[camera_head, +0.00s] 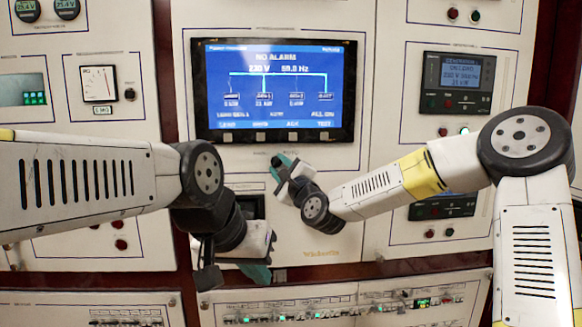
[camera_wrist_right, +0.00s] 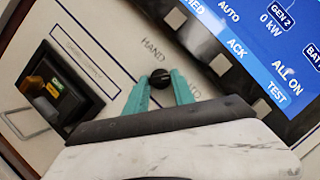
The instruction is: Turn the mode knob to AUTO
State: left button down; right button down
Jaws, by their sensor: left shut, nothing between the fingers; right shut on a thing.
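The mode knob (camera_wrist_right: 160,78) is a small black knob on the white panel, seen in the right wrist view. The word HAND is printed at its upper left, and a partly covered label, likely AUTO, is at its right. My right gripper (camera_wrist_right: 161,92) has its teal fingers closed on either side of the knob. In the head view my right gripper (camera_head: 280,163) is at the panel just below the large screen. I cannot tell which way the knob points. My left gripper (camera_head: 258,274) is shut and empty, low in front of the panel, away from the knob.
The large blue screen (camera_head: 277,92) reads NO ALARM and sits just above the knob, with grey buttons (camera_wrist_right: 221,64) along its lower edge. A dark recessed unit (camera_wrist_right: 62,90) is left of the knob. Breaker rows (camera_head: 330,312) run along the bottom.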

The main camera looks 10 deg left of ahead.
jog(key=shift+f+m, duration=0.1)
jog(key=shift+m, duration=0.3)
jog(key=c, duration=1.1)
grip_release()
jog(key=v, duration=0.7)
jog(key=shift+s+d+f, duration=0.1)
jog(key=shift+s+d, duration=0.1)
jog(key=shift+s, duration=0.1)
